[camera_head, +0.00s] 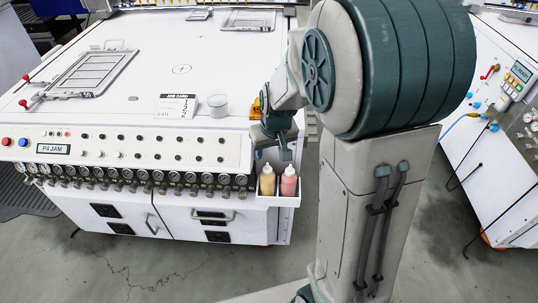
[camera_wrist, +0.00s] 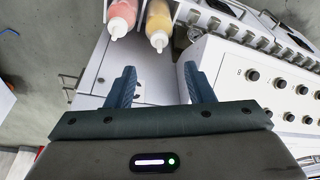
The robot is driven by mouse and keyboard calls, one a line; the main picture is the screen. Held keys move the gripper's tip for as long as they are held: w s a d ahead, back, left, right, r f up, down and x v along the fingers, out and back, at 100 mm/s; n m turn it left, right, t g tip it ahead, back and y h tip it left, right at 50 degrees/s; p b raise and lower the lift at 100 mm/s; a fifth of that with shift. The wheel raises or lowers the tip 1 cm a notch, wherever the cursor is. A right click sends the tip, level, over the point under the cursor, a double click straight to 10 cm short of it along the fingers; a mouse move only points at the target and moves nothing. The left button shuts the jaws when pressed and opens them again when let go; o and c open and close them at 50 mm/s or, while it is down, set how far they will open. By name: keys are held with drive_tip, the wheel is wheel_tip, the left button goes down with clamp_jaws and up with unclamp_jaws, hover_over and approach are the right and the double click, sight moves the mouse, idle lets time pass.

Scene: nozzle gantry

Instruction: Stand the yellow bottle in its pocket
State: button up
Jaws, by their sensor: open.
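The yellow bottle (camera_head: 267,182), with a pale nozzle tip, stands upright in a white holder (camera_head: 278,202) on the right front corner of the machine. It also shows at the top of the wrist view (camera_wrist: 160,22). A pink bottle (camera_head: 289,184) stands just to its right and shows left of it in the wrist view (camera_wrist: 122,14). My gripper (camera_head: 272,154) is above the bottles, empty, with its fingers apart. In the wrist view my gripper's fingertips (camera_wrist: 160,72) are apart from both bottles. The bottles' bases are hidden by the holder's front wall.
The white machine top (camera_head: 140,75) carries a job card (camera_head: 176,106), a clear round tub (camera_head: 217,106) and a metal frame (camera_head: 92,74). An orange object (camera_head: 256,108) is close behind my gripper. A row of gauges (camera_head: 140,176) lines the machine's front edge. Another machine (camera_head: 505,110) stands right.

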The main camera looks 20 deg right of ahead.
drive_tip(key=s+r, duration=0.4)
drive_tip(key=s, duration=0.5)
drive_tip(key=s+r+g, duration=0.1)
drive_tip(key=s+r, duration=0.3)
drive_tip(key=s, duration=0.5)
drive_tip(key=shift+a+r+m, duration=0.2)
drive_tip(key=shift+a+m, duration=0.1)
drive_tip(key=shift+m, duration=0.1)
